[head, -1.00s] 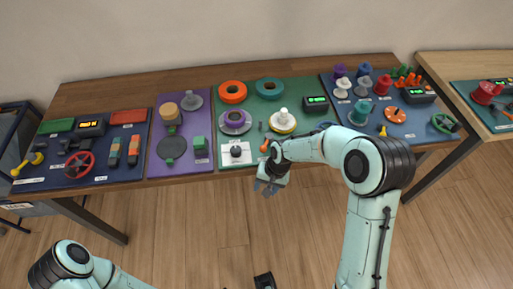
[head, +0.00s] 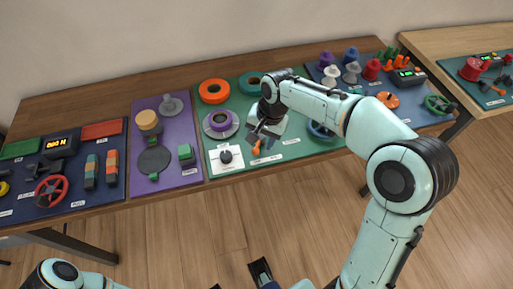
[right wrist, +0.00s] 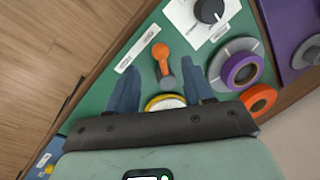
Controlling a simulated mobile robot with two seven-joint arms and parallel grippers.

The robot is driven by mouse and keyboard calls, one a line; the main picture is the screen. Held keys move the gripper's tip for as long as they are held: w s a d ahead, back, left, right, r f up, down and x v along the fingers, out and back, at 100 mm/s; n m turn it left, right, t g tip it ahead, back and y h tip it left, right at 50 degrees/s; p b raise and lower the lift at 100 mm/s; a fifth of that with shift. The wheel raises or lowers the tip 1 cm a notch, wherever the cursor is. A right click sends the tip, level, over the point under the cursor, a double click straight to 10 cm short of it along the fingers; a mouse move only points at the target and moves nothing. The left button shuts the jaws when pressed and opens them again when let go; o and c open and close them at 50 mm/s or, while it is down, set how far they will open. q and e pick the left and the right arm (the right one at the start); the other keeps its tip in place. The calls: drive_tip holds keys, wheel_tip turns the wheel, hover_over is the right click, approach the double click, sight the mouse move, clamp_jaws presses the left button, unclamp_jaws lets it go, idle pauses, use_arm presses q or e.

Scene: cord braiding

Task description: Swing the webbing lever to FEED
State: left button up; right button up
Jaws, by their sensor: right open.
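The webbing lever (head: 257,147) has an orange knob and stands near the front edge of the green board, right of the white dial card. In the right wrist view the lever (right wrist: 161,54) shows an orange handle pointing toward the table's front edge and a grey end by the fingers. My right gripper (head: 262,134) is open over the board at the lever; in the wrist view its blue-grey fingers (right wrist: 160,82) straddle the grey end, apart from the knob. Whether they touch the lever I cannot tell. The label lettering is too small to read.
The white card with a black dial (head: 226,157) lies left of the lever. Behind are a purple spool (head: 220,121) and an orange ring (head: 214,91).

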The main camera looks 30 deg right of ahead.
sight(257, 149)
drive_tip(key=f, duration=0.3)
drive_tip(key=w+f, duration=0.1)
drive_tip(key=f, duration=0.1)
drive_tip(key=shift+a+f+b, duration=0.3)
drive_tip(key=shift+a+b, duration=0.05)
drive_tip(key=shift+a, duration=0.05)
drive_tip(key=shift+s, duration=0.1)
clamp_jaws()
